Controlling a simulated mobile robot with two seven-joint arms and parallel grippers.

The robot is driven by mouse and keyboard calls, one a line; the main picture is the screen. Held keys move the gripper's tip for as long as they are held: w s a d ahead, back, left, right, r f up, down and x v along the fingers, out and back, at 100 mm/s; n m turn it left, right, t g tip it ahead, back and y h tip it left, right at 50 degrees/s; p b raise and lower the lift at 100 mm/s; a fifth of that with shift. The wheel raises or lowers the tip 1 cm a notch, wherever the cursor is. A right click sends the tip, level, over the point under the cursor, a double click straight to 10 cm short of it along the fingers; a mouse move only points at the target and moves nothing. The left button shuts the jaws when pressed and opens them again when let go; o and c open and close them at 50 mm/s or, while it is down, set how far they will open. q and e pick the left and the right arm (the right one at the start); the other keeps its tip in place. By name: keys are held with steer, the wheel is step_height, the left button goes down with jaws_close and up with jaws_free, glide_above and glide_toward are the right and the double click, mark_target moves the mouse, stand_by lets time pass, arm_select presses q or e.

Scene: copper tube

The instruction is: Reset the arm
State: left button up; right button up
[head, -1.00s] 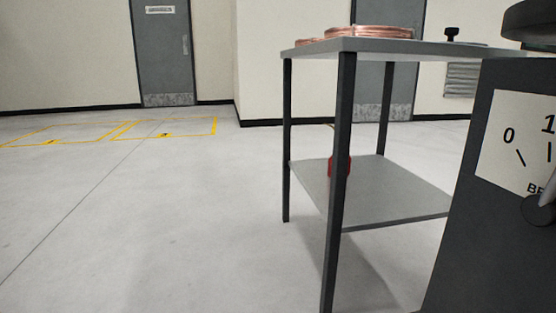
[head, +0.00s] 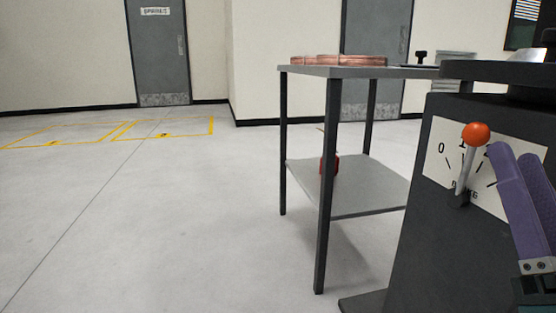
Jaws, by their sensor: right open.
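A dark machine (head: 405,230) stands at the right with a white dial plate (head: 437,165) on its side. A grey lever with an orange ball knob (head: 476,133) is pivoted low on the plate. It points up, leaning slightly right, and its knob partly covers the marks at the top. A 0 shows at the plate's left. My right gripper (head: 516,152), with purple fingers, is open just right of the knob. Its fingers point up, and no object shows between them. It hides the plate's right part. My left gripper is out of view.
A grey two-shelf table (head: 350,72) stands left of the machine with copper tube coils (head: 345,60) on top. A red object (head: 329,165) is on its lower shelf. The floor (head: 130,220) at the left is open, with yellow markings (head: 165,127). A grey door (head: 158,60) is behind.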

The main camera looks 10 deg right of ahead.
steer(key=w+a+r+n+g+y+p, duration=0.1)
steer(key=a+r+n+g+y+p, duration=0.25)
steer(key=r+g+p, duration=0.65)
steer(key=w+a+r+n+g+y+p, duration=0.15)
steer(key=a+r+p, duration=0.45)
steer(key=p, duration=1.1)
steer(key=s+d+r+n+g+h+p, duration=0.1)
steer(key=s+d+r+n+g+p, duration=0.15)
steer(key=s+r+g+p, duration=1.6)
step_height(320, 180, up, 38)
steer(key=a+t+p, duration=0.1)
steer(key=t+p, duration=0.6)
steer(key=p, duration=3.7)
steer(key=shift+s+n, duration=0.35)
steer(key=shift+s, duration=0.1)
